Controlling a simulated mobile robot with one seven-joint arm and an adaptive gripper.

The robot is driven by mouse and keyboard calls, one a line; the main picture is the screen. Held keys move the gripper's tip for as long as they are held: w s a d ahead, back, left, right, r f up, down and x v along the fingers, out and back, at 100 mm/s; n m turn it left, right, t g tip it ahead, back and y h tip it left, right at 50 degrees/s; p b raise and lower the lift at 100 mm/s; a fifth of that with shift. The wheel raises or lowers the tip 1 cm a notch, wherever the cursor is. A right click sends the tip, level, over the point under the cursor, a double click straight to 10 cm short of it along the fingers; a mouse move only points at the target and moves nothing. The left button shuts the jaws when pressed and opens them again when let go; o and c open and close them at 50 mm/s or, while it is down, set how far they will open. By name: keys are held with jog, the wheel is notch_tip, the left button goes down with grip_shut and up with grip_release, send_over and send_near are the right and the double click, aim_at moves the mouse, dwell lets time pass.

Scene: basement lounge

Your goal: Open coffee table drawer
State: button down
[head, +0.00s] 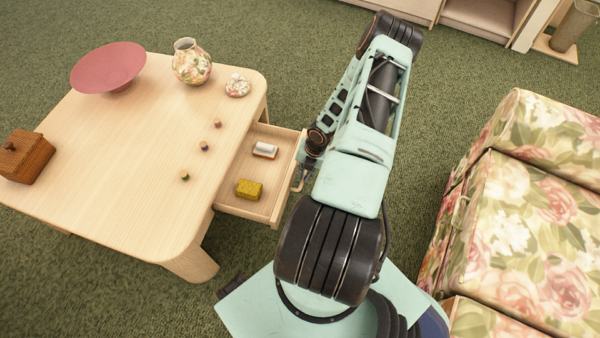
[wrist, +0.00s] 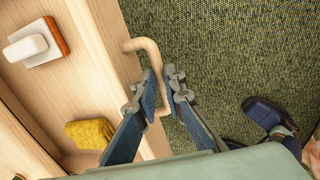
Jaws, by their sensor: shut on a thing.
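The wooden coffee table (head: 120,150) stands at the left in the head view. Its drawer (head: 263,204) is pulled out on the right side, and its inside shows. In the drawer lie a white and orange block-like item (head: 265,150) and a yellow item (head: 249,189); both also show in the wrist view. The curved wooden handle (wrist: 148,45) sits on the drawer front. My gripper (wrist: 166,92) is shut on the handle, its fingers on either side of the bar. In the head view my arm partly hides the gripper and handle.
A floral sofa (head: 520,210) stands at the right. Green carpet lies between it and the drawer.

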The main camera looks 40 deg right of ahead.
jog(key=shift+s+d, duration=0.1)
jog(key=shift+d, duration=0.05)
jog(key=c, duration=2.3)
grip_release()
notch_tip(320, 180, up, 12)
jog(key=s+d, duration=0.1)
jog(key=shift+s, duration=0.35)
